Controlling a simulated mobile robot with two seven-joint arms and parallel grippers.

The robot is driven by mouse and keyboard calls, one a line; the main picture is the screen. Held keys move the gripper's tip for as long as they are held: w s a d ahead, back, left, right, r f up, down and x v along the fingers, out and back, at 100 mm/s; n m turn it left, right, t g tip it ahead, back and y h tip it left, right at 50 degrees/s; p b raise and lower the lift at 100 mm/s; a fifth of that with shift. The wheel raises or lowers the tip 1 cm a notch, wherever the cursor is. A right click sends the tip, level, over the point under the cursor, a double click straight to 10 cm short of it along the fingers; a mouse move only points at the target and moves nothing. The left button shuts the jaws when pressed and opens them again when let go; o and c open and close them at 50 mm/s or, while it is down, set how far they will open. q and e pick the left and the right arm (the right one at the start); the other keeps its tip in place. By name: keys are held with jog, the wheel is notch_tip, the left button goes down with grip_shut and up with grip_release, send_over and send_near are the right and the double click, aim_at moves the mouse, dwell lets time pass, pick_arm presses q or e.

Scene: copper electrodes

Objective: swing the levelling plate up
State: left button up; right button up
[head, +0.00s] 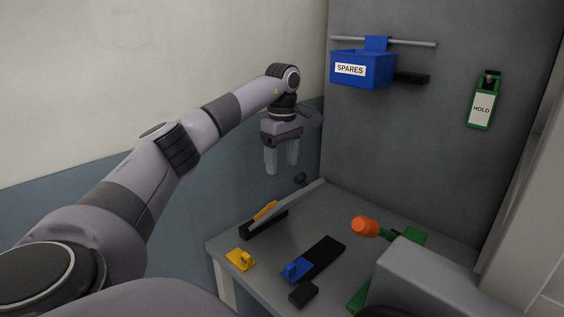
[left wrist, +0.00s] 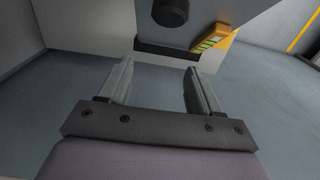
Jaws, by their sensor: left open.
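A thin grey plate (head: 296,204), which looks like the levelling plate, shows nearly edge-on at the left of the table, slanting beside a black base (head: 250,229). A dark round knob (head: 300,179) stands by its far part. In the left wrist view, the plate's grey face (left wrist: 205,12) and the knob (left wrist: 170,12) show at the top. My left gripper (head: 281,160) is open and empty, fingers pointing down, above and apart from the plate. Its two fingers also show in the left wrist view (left wrist: 159,68). My right gripper is not in view.
An orange piece (head: 265,210) lies by the base. A yellow bracket (head: 240,260), a blue-ended black block (head: 318,259) and an orange-headed green part (head: 366,227) sit on the table (head: 270,275). A blue SPARES bin (head: 380,70) and a green HOLD tag (head: 483,100) hang on the grey panel.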

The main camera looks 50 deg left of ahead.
pick_arm(q)
notch_tip(320, 180, up, 6)
dwell(0.5)
jog(key=shift+r, duration=0.25)
notch_tip(320, 180, up, 7)
dwell(0.6)
jog(key=shift+f, duration=0.1)
jog(key=shift+s, duration=0.1)
